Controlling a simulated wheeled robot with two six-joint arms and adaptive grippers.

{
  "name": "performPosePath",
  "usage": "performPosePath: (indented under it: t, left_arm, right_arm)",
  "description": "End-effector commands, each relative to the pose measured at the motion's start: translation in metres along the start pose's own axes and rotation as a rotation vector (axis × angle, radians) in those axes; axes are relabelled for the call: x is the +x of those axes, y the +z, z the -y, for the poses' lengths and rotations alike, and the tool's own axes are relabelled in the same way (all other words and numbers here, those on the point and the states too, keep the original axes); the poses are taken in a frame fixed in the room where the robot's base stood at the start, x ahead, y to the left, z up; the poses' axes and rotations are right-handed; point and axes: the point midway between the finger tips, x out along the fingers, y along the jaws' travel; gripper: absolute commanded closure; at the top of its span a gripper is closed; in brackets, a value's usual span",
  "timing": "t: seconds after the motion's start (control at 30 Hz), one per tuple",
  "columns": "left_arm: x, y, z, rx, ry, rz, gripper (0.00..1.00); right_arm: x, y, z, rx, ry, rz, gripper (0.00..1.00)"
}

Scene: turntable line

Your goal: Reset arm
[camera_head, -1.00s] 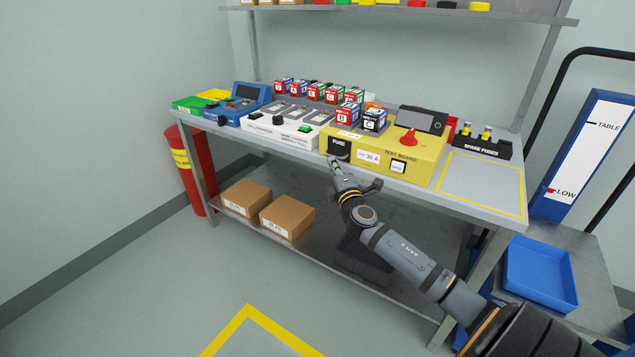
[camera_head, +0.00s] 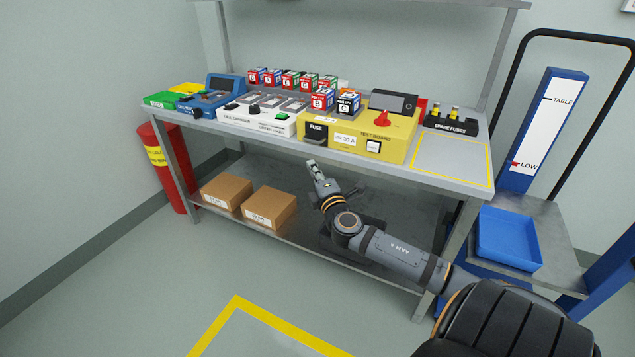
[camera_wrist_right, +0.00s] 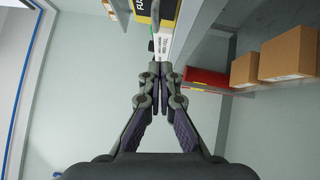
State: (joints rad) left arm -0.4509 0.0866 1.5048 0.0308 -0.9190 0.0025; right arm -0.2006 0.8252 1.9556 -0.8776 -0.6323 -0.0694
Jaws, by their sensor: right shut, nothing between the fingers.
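My right arm comes in from the lower right in the head view. Its gripper (camera_head: 312,168) is shut and empty, in front of the workbench (camera_head: 420,177) and just below its front edge. The right wrist view shows its fingers (camera_wrist_right: 161,72) closed together with nothing between them. The yellow test board (camera_head: 345,138) stands on the bench above and behind the gripper, apart from it. My left gripper is not in view.
Two cardboard boxes (camera_head: 226,191) (camera_head: 269,208) lie on the lower shelf left of my arm. A red extinguisher (camera_head: 165,170) stands at the left. A blue tray (camera_head: 508,239) sits on a cart at the right. The floor in front is clear.

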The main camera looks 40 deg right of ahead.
Motion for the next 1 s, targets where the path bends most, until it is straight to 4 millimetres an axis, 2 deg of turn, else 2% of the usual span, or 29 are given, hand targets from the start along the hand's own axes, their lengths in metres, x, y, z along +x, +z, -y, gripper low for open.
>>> performPosePath:
  t: [0.1,0.3,0.77,0.87,0.97,1.0]
  left_arm:
    - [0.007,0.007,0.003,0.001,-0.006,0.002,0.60]
    - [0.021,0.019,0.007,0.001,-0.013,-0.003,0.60]
    - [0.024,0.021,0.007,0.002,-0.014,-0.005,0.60]
    - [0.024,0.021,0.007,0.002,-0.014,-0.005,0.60]
    - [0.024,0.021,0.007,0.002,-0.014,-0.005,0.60]
    - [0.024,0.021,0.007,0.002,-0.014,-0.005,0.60]
  right_arm:
    - [-0.022,-0.001,-0.001,-0.004,-0.002,-0.005,1.00]
    - [-0.044,-0.001,-0.001,-0.001,0.000,-0.002,1.00]
    - [-0.048,0.000,0.002,0.006,-0.006,0.003,1.00]
    - [-0.050,0.011,0.030,0.045,-0.070,0.045,1.00]
    - [-0.061,0.032,0.094,0.139,-0.219,0.138,1.00]
    - [-0.071,0.040,0.127,0.189,-0.296,0.185,1.00]
